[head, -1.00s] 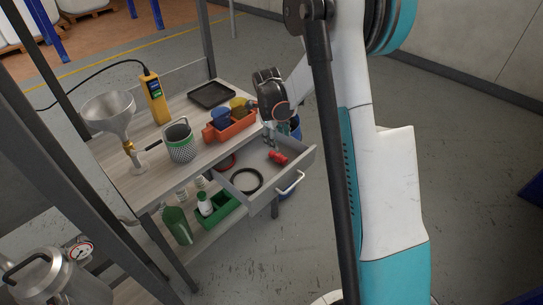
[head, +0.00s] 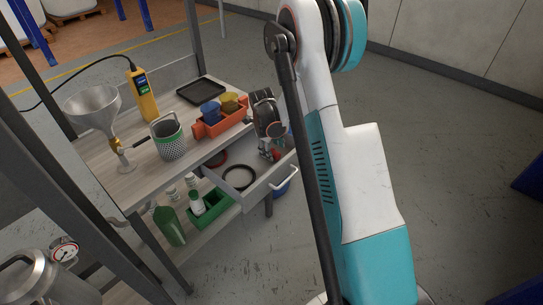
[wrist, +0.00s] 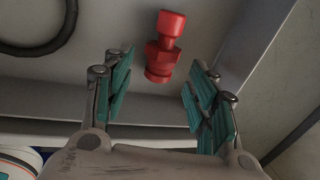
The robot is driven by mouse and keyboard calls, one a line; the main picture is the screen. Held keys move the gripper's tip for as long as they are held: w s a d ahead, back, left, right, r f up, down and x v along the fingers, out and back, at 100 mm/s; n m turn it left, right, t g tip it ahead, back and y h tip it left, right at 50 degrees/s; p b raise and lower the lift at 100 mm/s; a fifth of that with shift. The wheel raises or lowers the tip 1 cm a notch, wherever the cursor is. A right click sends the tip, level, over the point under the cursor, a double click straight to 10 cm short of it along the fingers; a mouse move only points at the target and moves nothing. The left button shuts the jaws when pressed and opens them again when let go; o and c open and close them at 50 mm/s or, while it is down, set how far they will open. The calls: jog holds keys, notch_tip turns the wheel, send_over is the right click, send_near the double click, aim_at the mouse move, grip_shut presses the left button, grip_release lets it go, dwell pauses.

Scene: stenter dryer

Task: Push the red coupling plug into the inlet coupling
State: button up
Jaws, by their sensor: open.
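The red coupling plug (wrist: 164,48) lies in the open drawer (head: 262,190). In the wrist view it shows just beyond and between the fingertips, not touched by either finger as far as I can see. In the head view the plug (head: 276,155) is partly hidden by my gripper (head: 268,152), which is low over the drawer. My gripper (wrist: 160,85) is open and empty, with teal pads on both sides. I cannot pick out the inlet coupling for certain in these views.
A black ring (head: 239,178) lies in the drawer, left of the plug. On the tabletop stand an orange bin (head: 222,124), a mesh cup (head: 170,140), a funnel (head: 95,105), a yellow handheld device (head: 143,95) and a black tray (head: 201,92). A green crate (head: 212,208) sits below.

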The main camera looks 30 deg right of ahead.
aim_at(273, 152)
jog(key=b+x, duration=0.1)
jog(key=x, duration=0.2)
jog(key=shift+w+f, duration=0.1)
jog(key=shift+f, duration=0.1)
jog(key=shift+r, duration=0.1)
jog(key=c, duration=1)
jog(key=shift+r, duration=0.1)
